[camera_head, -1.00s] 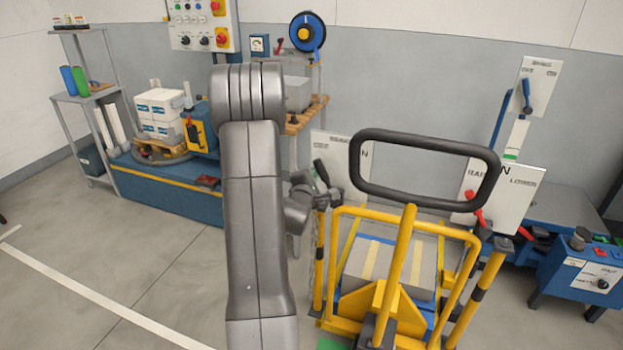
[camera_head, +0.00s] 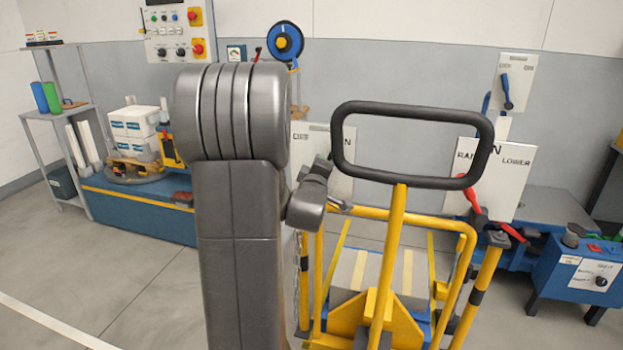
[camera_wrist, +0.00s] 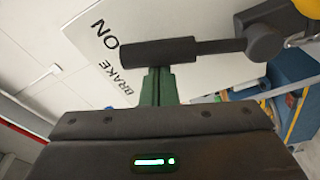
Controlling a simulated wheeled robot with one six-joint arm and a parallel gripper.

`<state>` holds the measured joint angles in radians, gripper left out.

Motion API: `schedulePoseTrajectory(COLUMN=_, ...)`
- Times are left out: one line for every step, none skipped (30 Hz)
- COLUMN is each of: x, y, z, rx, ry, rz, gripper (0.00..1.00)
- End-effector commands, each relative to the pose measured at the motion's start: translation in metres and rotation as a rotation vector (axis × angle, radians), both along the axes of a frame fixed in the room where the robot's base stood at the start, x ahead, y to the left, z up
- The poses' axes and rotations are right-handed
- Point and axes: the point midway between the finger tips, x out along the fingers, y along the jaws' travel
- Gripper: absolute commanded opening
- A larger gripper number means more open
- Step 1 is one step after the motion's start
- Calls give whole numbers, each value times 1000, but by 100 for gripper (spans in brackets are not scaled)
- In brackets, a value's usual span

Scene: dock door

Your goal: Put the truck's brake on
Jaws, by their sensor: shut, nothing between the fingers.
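The truck's brake lever (camera_wrist: 165,50) is a dark bar with a thick round grip, running left from a hub at the upper right of the wrist view. My gripper (camera_wrist: 158,75) is shut and empty, its green fingertips right at the grip; I cannot tell whether they touch. The white brake plate (camera_wrist: 95,50) behind reads BRAKE and ON. In the head view the brake plate (camera_head: 340,172) shows OFF at its left and part of ON at its right.
The truck's black push handle (camera_head: 412,108) and yellow frame (camera_head: 393,250) stand close right of my arm. A RAISE/LOWER plate (camera_head: 492,178) with a red lever (camera_head: 474,200) is farther right. A blue bench (camera_head: 140,212) stands behind left. Open floor lies at the left.

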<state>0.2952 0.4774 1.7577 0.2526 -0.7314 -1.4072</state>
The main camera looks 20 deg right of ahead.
Motion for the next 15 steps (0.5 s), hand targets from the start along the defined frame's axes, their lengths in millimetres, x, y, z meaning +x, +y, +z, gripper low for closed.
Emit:
schedulePoseTrajectory(x=-2, y=-3, z=-6, rx=23, ry=-19, rz=-1, gripper=0)
schedulePoseTrajectory(x=-3, y=-5, z=-6, rx=39, ry=-29, rz=-1, gripper=0)
schedulePoseTrajectory(x=-5, y=-7, z=-6, rx=60, ry=-42, rz=-2, gripper=0)
schedulePoseTrajectory(x=-6, y=-8, z=-5, rx=65, ry=-45, rz=-2, gripper=0)
schedulePoseTrajectory(x=-6, y=-9, z=-5, rx=63, ry=-44, rz=-1, gripper=0)
schedulePoseTrajectory(x=-7, y=-11, z=-5, rx=61, ry=-43, rz=-1, gripper=0)
schedulePoseTrajectory(x=-8, y=-12, z=-5, rx=61, ry=-43, rz=-1, gripper=0)
schedulePoseTrajectory(x=-8, y=-13, z=-5, rx=61, ry=-42, rz=0, gripper=0)
schedulePoseTrajectory(x=-9, y=-14, z=-5, rx=61, ry=-42, rz=0, gripper=0)
schedulePoseTrajectory(x=-9, y=-14, z=-6, rx=61, ry=-41, rz=0, gripper=0)
schedulePoseTrajectory(x=-10, y=-15, z=-6, rx=61, ry=-41, rz=0, gripper=0)
schedulePoseTrajectory(x=-10, y=-15, z=-5, rx=60, ry=-41, rz=0, gripper=0)
schedulePoseTrajectory(x=-11, y=-16, z=-5, rx=60, ry=-41, rz=0, gripper=0)
schedulePoseTrajectory(x=-11, y=-16, z=-5, rx=60, ry=-41, rz=0, gripper=0)
schedulePoseTrajectory(x=-11, y=-17, z=-5, rx=60, ry=-41, rz=0, gripper=0)
